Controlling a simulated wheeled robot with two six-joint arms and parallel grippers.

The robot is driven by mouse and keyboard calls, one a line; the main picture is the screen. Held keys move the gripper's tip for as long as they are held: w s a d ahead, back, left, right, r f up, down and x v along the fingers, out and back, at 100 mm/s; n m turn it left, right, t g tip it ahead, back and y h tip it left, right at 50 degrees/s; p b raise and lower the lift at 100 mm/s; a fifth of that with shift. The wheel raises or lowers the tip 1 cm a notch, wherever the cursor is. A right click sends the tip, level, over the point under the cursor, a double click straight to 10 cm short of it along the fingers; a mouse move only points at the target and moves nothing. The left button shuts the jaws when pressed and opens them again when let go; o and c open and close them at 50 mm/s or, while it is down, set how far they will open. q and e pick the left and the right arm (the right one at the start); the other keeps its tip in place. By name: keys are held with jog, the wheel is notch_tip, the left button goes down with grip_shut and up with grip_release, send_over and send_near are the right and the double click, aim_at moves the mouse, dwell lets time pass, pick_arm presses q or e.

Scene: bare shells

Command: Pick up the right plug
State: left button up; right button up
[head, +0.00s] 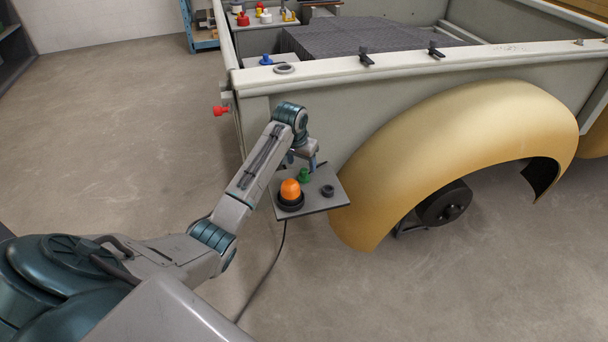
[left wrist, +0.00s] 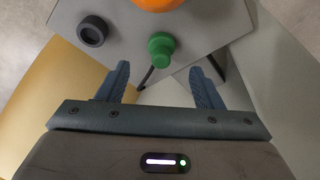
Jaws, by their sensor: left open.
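A green plug (head: 304,176) stands upright on a small grey plate (head: 330,203) at the truck bed's corner. In the left wrist view the green plug (left wrist: 161,48) is just beyond the fingertips, roughly midway between them. My left gripper (head: 303,162) is open and empty, close above and behind the plug, apparently not touching it. It also shows in the left wrist view (left wrist: 160,76). A blue plug (head: 266,60) is at the bed's corner and a red plug (head: 220,111) sticks out at its left side. My right gripper is out of view.
An orange beacon (head: 290,188) and a black ring (head: 327,190) stand on the plate beside the green plug. A tan fender (head: 450,125) bulges to the right. A cable (head: 268,270) hangs to the floor. The floor at left is clear.

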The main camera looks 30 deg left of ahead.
aim_at(304, 170)
pick_arm(q)
jog(key=shift+w+f, duration=0.15)
jog(key=shift+f, duration=0.25)
jog(key=p+x, duration=0.1)
jog(key=x, duration=0.3)
jog(key=shift+w+a+f+p, duration=0.1)
jog(key=shift+w+f+p, duration=0.15)
jog(key=shift+w+p, duration=0.1)
jog(key=shift+f, duration=0.3)
jog(key=c, duration=0.8)
jog(key=shift+c, duration=1.3)
